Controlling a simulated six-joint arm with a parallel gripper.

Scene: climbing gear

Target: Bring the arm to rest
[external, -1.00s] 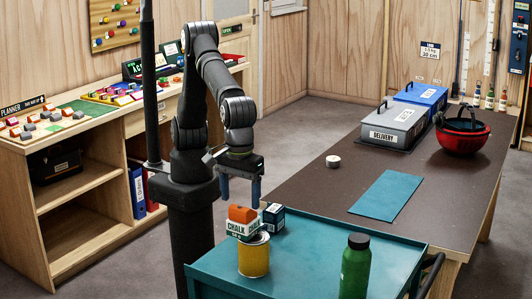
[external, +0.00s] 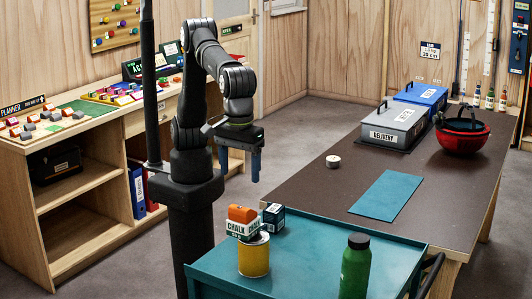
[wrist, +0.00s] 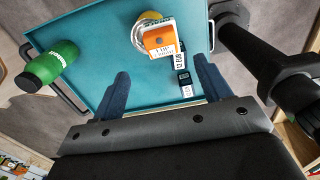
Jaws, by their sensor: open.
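My gripper (external: 238,170) is open and empty, pointing down, raised above the back edge of the teal cart (external: 330,250). In the wrist view the two blue fingers of my gripper (wrist: 160,98) are spread wide with nothing between them. My arm is bent above its dark column, with the forearm sloping down to the right.
On the cart stand a yellow can (external: 254,259) with a chalk box (external: 243,230) and orange block (external: 241,214) on top, a dark box (external: 273,216) and a green bottle (external: 356,268). The brown table (external: 310,178) holds cases and a red helmet (external: 461,138).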

